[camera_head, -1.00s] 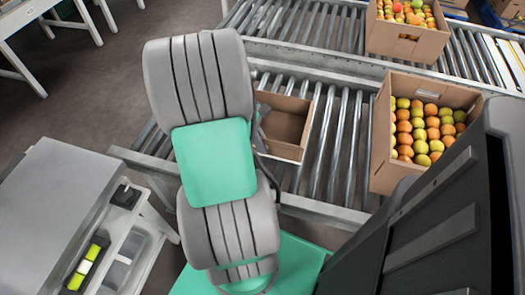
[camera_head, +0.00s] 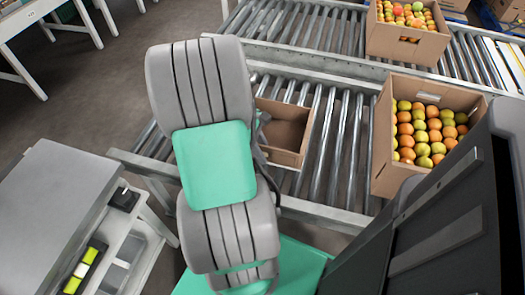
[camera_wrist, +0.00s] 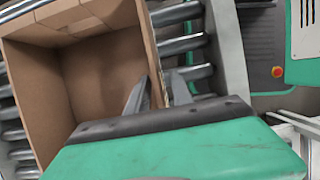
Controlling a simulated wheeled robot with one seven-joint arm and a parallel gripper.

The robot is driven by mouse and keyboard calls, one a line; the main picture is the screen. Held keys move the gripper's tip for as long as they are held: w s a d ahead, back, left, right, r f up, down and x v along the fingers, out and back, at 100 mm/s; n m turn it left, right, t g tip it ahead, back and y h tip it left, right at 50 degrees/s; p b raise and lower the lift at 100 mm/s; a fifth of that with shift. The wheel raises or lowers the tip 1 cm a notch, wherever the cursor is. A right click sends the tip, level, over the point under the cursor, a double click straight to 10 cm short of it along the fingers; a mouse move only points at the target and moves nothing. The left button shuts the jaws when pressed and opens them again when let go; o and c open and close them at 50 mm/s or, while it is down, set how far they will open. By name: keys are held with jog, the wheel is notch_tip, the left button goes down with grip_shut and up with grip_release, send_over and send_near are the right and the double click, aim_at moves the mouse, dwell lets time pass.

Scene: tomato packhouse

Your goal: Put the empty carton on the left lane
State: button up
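The empty carton (camera_head: 288,133) is a brown open box on the rollers of the near lane (camera_head: 338,140), partly hidden behind my arm in the head view. In the wrist view the carton (camera_wrist: 95,75) fills the left side, and its bare inside shows. My gripper (camera_wrist: 160,84) is at the carton's side wall, with one finger inside and the other outside. A gap shows between the outer finger and the wall, so the fingers look open around it.
A carton full of tomatoes (camera_head: 385,165) stands right of the empty one on the same lane. Another full carton (camera_head: 408,42) stands on the far lane (camera_head: 300,28). A grey-topped bench (camera_head: 50,195) is at the lower left. Bare rollers lie between the two near cartons.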

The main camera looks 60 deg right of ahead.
jog(key=p+v, duration=0.4)
jog(key=v, duration=0.8)
jog(key=shift+r+p, duration=0.1)
jog(key=shift+p, duration=0.3)
jog(key=w+a+r+t+h, duration=0.1)
jog(key=w+a+r+t, duration=0.1)
jog(key=w+a, duration=0.55)
jog(key=w+a+r+m+t, duration=0.1)
jog(key=w+a+t, duration=0.1)
jog(key=a, duration=1)
jog(key=w+a+r+t+y, duration=0.1)
jog(key=w+a+t, duration=0.1)
jog(key=a, duration=1)
jog(key=shift+w+a+m+t+y, duration=0.3)
jog(key=shift+w+m+t, duration=0.1)
jog(key=shift+w, duration=0.05)
jog(key=shift+d+r, duration=0.1)
